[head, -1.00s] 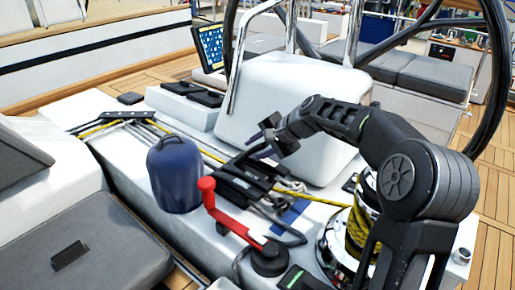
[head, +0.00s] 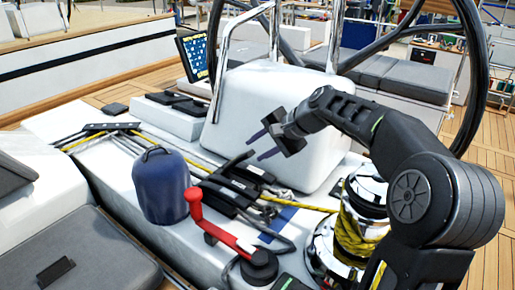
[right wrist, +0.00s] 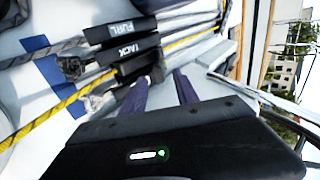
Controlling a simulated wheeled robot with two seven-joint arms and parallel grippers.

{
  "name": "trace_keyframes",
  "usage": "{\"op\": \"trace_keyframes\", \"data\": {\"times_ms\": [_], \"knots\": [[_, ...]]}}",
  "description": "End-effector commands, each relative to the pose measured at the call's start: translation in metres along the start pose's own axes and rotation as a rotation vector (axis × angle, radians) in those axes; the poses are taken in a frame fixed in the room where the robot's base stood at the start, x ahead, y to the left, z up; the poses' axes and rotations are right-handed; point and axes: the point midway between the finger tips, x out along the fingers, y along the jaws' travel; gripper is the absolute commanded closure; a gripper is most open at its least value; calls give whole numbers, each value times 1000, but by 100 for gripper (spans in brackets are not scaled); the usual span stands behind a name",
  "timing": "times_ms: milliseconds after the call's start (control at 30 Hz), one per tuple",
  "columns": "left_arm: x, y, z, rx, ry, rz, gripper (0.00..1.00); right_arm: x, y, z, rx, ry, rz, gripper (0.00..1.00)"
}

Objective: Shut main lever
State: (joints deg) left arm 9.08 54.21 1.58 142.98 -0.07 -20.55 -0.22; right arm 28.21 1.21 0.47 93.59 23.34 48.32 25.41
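A bank of black clutch levers (head: 232,190) sits on the white cockpit moulding, with ropes running through it. One black handle (head: 238,160) at its far side sticks up at an angle; the others lie lower. In the right wrist view I read FURL (right wrist: 122,29) and TACK (right wrist: 138,60) on two levers. No label reading main is legible. My right gripper (head: 261,146) is open and empty, just right of and above the raised handle. Its two purple-grey fingers also show apart in the right wrist view (right wrist: 158,92), close to the TACK lever's end. My left gripper is not in view.
A red winch handle (head: 225,236) stands in front of the levers, and a blue covered winch (head: 161,187) to their left. A chrome winch with yellow rope (head: 350,235) is at right. The white pedestal (head: 280,105) and steering wheel (head: 470,80) stand behind.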

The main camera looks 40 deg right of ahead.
Motion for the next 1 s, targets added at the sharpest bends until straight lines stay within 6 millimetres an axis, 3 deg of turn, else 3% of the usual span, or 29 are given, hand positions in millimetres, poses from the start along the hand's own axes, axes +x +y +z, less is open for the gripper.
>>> {"op": "trace_keyframes", "data": {"times_ms": [167, 267, 367, 467, 500, 567, 700, 800, 1000], "knots": [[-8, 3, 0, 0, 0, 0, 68, -3, -9, 4, -7, -8, -2, 78], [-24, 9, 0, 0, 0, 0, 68, -7, -26, 13, -20, -28, -2, 86], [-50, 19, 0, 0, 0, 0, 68, -17, -57, 19, -65, -43, 3, 94], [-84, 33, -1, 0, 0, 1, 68, -34, -92, 22, -294, -60, 38, 100], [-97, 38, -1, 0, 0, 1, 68, -40, -103, 22, -456, -69, 61, 100], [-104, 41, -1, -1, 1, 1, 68, -44, -108, 18, -683, -82, 94, 100], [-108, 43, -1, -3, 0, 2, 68, -53, -106, 6, -1147, -122, 162, 100], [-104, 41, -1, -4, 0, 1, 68, -57, -97, -2, -1376, -152, 192, 100], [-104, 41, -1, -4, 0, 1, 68, -59, -93, -1, -1562, -191, 192, 100]]}}
